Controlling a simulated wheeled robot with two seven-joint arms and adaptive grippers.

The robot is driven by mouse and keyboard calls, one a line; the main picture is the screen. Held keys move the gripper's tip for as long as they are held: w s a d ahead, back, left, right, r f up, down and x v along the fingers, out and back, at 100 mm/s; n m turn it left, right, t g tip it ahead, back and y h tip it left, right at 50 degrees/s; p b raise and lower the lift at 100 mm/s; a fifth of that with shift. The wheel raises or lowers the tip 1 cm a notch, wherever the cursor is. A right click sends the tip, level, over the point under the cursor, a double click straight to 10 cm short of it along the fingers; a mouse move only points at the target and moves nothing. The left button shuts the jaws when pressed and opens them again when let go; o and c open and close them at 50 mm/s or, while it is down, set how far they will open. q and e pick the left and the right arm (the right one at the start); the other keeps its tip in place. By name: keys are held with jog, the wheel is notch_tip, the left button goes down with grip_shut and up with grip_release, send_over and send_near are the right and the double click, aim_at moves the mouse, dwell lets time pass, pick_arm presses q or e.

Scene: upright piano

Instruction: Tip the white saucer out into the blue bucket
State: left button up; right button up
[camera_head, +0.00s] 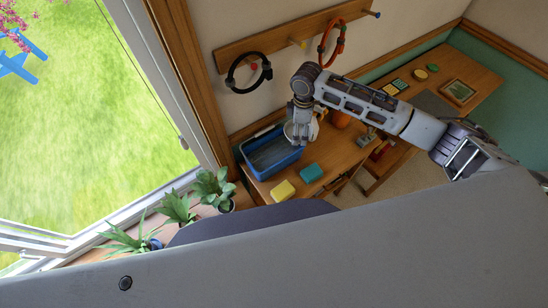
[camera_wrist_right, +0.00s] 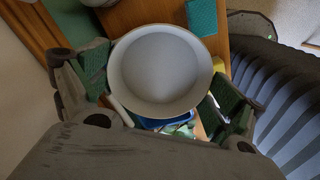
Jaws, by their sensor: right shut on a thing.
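The blue bucket (camera_head: 268,170) stands on the wooden desk by the window corner; a sliver of blue also shows below the saucer in the right wrist view (camera_wrist_right: 160,123). My right gripper (camera_head: 301,126) is above the bucket's right side. It is shut on the white saucer (camera_wrist_right: 160,62), which sits between its green-padded fingers in the wrist view. The saucer's visible face looks plain and empty there. In the head view the saucer is mostly hidden by the gripper. I cannot tell its tilt exactly, nor clearly what lies in the bucket. My left gripper is not in view.
A yellow block (camera_head: 283,190) and a teal block (camera_head: 310,173) lie on the desk near the bucket. An orange object (camera_head: 341,119) stands to the right. A black ring (camera_head: 232,82) and a red ring (camera_head: 322,50) hang above. Potted plants (camera_head: 178,207) line the sill.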

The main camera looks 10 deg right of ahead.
jog(key=shift+s+d+r, duration=0.15)
jog(key=shift+d+r, duration=0.65)
jog(key=shift+r, duration=0.05)
